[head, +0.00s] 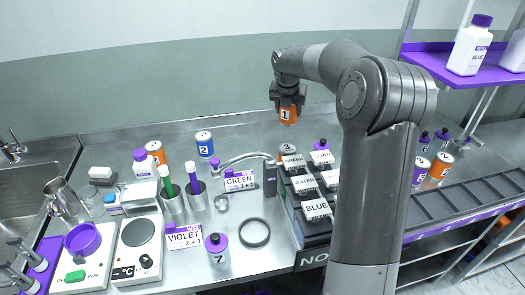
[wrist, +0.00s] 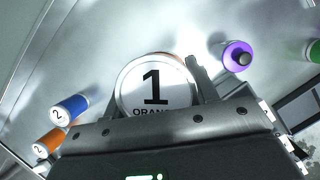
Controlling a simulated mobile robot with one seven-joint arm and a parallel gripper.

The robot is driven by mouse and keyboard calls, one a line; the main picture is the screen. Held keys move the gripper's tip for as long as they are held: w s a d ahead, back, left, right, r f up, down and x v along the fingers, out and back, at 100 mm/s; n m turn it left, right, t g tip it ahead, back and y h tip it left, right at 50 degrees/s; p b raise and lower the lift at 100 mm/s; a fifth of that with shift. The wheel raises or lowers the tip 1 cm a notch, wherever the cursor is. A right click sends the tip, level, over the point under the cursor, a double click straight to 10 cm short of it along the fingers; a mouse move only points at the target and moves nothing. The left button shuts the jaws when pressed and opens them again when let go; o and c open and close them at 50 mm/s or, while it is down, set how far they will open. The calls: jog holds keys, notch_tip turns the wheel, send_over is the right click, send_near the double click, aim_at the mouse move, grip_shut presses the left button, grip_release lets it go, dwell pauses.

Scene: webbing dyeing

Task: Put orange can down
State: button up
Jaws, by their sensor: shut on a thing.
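The orange can (head: 288,115), marked 1, hangs upright in my gripper (head: 287,98), above the back part of the steel counter. In the wrist view the can's white lid (wrist: 155,88) shows "1" and "ORAN", with the rest of the word covered. My gripper (wrist: 158,95) is shut on the can, one finger visible along its right side. The can's underside and the counter spot straight below it are hard to make out in the wrist view.
A blue can (head: 204,143) stands left. In the wrist view, a purple-topped bottle (wrist: 237,55) stands right of the can. Counter space between the blue can and the boxes looks clear at the back.

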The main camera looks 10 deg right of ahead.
aim_at(293, 120)
jog(key=shift+d+f+m, duration=0.2)
jog(key=shift+d+m, duration=0.2)
jog(key=shift+d, duration=0.8)
jog(key=f, duration=0.4)
jog(key=shift+w+a+f, duration=0.15)
jog(key=shift+a+f, duration=0.05)
jog(key=shift+a, duration=0.05)
jog(key=w+a+f, duration=0.2)
jog(key=a, duration=0.1)
jog(key=w+a+f, duration=0.2)
jog(key=a, duration=0.1)
jog(key=w+a+f, duration=0.2)
jog(key=a, duration=0.1)
jog(key=shift+w+a+f, duration=0.1)
jog(key=shift+w+f, duration=0.05)
jog(key=shift+f, duration=2.3)
jog(key=o, duration=1.2)
jog(key=shift+f, duration=0.15)
